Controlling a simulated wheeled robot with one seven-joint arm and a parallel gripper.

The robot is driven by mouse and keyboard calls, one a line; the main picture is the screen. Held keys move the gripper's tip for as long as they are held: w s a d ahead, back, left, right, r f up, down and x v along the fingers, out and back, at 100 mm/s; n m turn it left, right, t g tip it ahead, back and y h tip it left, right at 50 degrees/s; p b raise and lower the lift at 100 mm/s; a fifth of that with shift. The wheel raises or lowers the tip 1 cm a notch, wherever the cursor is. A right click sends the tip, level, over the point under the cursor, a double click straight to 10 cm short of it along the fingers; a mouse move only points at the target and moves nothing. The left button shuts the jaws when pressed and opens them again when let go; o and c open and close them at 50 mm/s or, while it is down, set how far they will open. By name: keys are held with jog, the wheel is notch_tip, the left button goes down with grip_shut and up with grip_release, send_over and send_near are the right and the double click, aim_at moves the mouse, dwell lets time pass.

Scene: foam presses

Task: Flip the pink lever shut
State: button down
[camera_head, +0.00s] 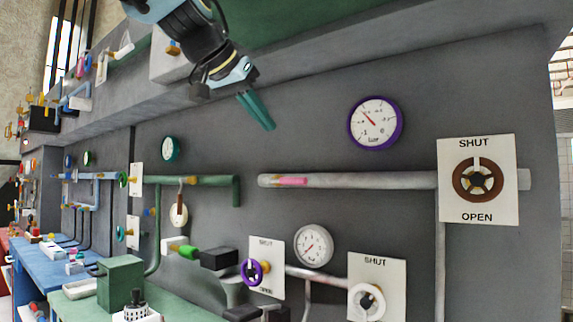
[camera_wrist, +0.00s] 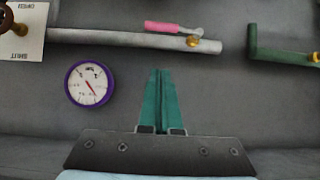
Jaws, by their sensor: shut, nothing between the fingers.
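The pink lever (camera_head: 291,181) shows near the left end of the grey pipe (camera_head: 370,180) in the head view. In the wrist view the pink lever (camera_wrist: 165,27) lies nearly along the grey pipe (camera_wrist: 110,38), slightly off it, beside a brass valve body (camera_wrist: 192,44) at the pipe's end. My gripper (camera_head: 270,127) hangs in front of the wall, above the lever in the head view. Its green fingers are together and empty. In the wrist view my gripper (camera_wrist: 160,72) points toward the pipe, apart from the lever.
A purple-rimmed gauge (camera_head: 375,123) is on the wall right of my gripper. A SHUT/OPEN plate with a brown wheel (camera_head: 480,180) is further right. A green pipe (camera_head: 200,181) runs at left. Below are a white gauge (camera_head: 314,246) and a purple wheel (camera_head: 255,271).

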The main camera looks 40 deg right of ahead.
jog(key=p, duration=0.3)
send_over(286, 181)
jog(key=s+a, duration=0.2)
notch_tip(286, 181, down, 5)
jog(key=shift+w+d+f, duration=0.1)
jog(key=shift+d+f, duration=0.1)
jog(key=shift+f, duration=0.75)
jog(key=shift+w+d+f, duration=0.1)
jog(key=shift+d+f, duration=0.1)
jog(key=shift+f, duration=0.7)
jog(key=shift+w+f, duration=0.1)
